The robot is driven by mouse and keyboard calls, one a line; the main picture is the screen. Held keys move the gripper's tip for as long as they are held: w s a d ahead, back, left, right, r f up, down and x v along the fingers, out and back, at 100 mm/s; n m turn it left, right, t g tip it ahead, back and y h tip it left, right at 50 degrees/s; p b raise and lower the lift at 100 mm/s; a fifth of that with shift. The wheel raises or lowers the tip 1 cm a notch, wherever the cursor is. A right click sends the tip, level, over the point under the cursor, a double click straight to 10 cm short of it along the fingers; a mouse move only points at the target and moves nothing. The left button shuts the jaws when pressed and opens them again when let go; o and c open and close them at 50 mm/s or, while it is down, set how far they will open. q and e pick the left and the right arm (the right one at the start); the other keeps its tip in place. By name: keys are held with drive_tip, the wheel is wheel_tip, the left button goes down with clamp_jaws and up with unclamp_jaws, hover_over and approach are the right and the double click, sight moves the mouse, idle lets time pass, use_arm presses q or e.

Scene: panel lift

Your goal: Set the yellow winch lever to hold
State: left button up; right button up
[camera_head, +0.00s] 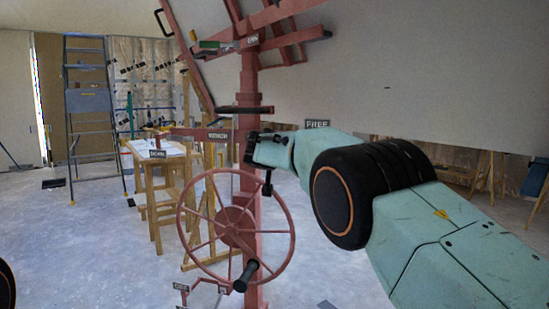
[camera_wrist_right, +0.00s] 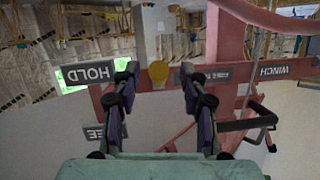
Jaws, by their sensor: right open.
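The winch lever's round yellow knob (camera_wrist_right: 158,73) shows in the right wrist view, where the picture is upside down. It sits between the two fingertips of my right gripper (camera_wrist_right: 159,88), which is open around it, with gaps on both sides. The HOLD sign (camera_wrist_right: 88,73) is left of the knob at the same height. The FREE sign (camera_wrist_right: 92,132) is lower, partly hidden by a finger. In the head view my right gripper (camera_head: 252,148) is at the red mast, left of the FREE sign (camera_head: 317,124), and the lever is hidden. My left gripper is out of view.
A red handwheel (camera_head: 290,232) with a black handle (camera_head: 246,276) stands just below my right gripper. The red mast (camera_head: 249,90) carries several labelled bars. A table (camera_head: 160,148) and a stepladder (camera_head: 88,100) stand behind at left. The floor at left is open.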

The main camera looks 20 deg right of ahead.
drive_tip(key=v, duration=1)
